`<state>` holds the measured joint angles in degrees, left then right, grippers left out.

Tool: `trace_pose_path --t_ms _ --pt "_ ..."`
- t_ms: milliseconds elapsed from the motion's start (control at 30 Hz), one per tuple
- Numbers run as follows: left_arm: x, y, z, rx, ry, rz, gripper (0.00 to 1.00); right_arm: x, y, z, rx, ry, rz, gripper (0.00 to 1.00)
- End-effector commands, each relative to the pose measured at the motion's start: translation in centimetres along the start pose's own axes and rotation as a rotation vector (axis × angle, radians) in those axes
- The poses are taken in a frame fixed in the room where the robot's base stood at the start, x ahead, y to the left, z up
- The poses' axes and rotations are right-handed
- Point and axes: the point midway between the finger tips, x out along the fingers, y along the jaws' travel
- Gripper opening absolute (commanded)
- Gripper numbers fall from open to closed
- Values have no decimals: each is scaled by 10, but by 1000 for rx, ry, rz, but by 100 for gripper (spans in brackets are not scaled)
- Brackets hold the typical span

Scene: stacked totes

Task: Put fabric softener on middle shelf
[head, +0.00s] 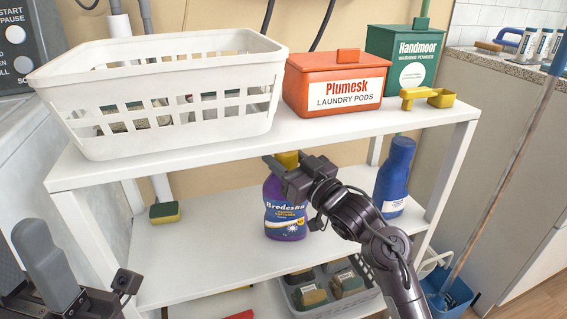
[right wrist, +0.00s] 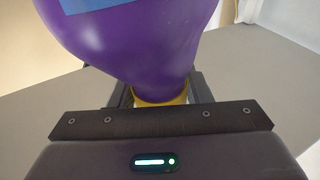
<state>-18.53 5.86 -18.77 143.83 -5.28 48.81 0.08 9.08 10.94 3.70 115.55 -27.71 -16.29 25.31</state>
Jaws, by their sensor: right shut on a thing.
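A purple bottle (head: 284,213) with a yellow cap (head: 287,160) and a "Brodeska" label, apparently the fabric softener, is upright at the middle shelf (head: 190,258) of the white rack. The label's small print is not readable.
A blue bottle (head: 394,178) stands right on the middle shelf, and a sponge (head: 164,212) lies left. The top shelf holds a white basket (head: 170,125), an orange box (head: 300,85) and a green box (head: 420,50). A basket (head: 330,303) with sponges is below.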

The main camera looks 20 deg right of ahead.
Motion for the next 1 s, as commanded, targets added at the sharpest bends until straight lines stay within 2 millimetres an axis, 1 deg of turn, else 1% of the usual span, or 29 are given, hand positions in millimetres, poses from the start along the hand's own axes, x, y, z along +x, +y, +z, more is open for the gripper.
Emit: trace_pose_path --t_ms 133,333,367,500,533,867,1000 --pt "0 0 0 0 0 1 36 0 0 -3 -3 10 0 0" --pt "0 0 0 0 -1 1 36 -1 0 0 -2 10 0 0" --pt "0 0 0 0 -1 1 36 -1 0 3 -1 2 0 45" --pt "0 0 0 0 -1 1 36 -1 0 3 -1 2 0 64" --pt "0 0 0 0 -1 1 36 -1 0 3 -1 3 0 66" --pt "1 0 0 0 -2 1 36 -1 0 0 -1 3 0 66" --pt "4 0 0 0 -1 0 36 -16 1 1 0 0 2 66"
